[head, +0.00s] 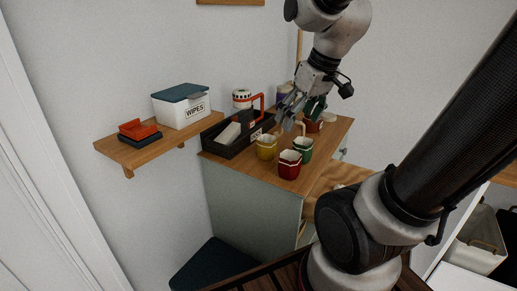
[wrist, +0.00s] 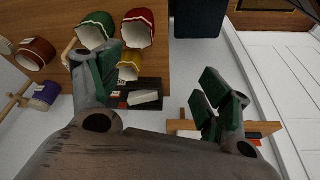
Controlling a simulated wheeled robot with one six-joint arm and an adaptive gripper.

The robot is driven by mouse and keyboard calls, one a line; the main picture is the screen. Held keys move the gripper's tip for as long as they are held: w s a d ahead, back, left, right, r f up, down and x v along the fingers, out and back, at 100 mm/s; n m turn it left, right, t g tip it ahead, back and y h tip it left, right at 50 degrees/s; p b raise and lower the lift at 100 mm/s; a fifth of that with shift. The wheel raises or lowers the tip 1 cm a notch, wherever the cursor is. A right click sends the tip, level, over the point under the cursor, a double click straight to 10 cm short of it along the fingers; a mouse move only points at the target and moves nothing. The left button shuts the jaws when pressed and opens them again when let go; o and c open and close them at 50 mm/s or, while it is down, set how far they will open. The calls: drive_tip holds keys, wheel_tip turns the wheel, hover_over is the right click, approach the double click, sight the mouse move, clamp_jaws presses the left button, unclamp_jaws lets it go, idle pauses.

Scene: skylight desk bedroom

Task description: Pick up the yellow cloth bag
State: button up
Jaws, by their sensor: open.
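The yellow cloth bag (head: 266,147) stands upright on the wooden cabinet top, in front of the black tray, with a pale rim round its open mouth. It also shows in the wrist view (wrist: 130,68), close beside my left finger, which may hide part of its edge. My gripper (head: 300,112) is open and empty above the cabinet top, up and to the right of the yellow bag in the head view. Both fingers, with green pads, stand wide apart in the wrist view (wrist: 160,82).
A green bag (head: 303,149) and a red bag (head: 289,165) stand right of the yellow one. The black tray (head: 227,150) holds a white item behind it. A wall shelf (head: 150,153) carries a wipes box (head: 181,108) and a red item (head: 139,129).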

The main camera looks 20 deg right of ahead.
drive_tip(key=w+f+n+y, duration=0.15)
drive_tip(key=w+f, duration=0.35)
drive_tip(key=w, duration=0.5)
drive_tip(key=n, duration=0.3)
approach(263, 147)
drive_tip(key=w+d+f, duration=0.1)
drive_tip(key=w+f, duration=0.3)
drive_tip(key=x, duration=0.7)
drive_tip(key=shift+f, duration=0.4)
drive_tip(key=c, duration=0.8)
drive_tip(key=shift+o, duration=0.2)
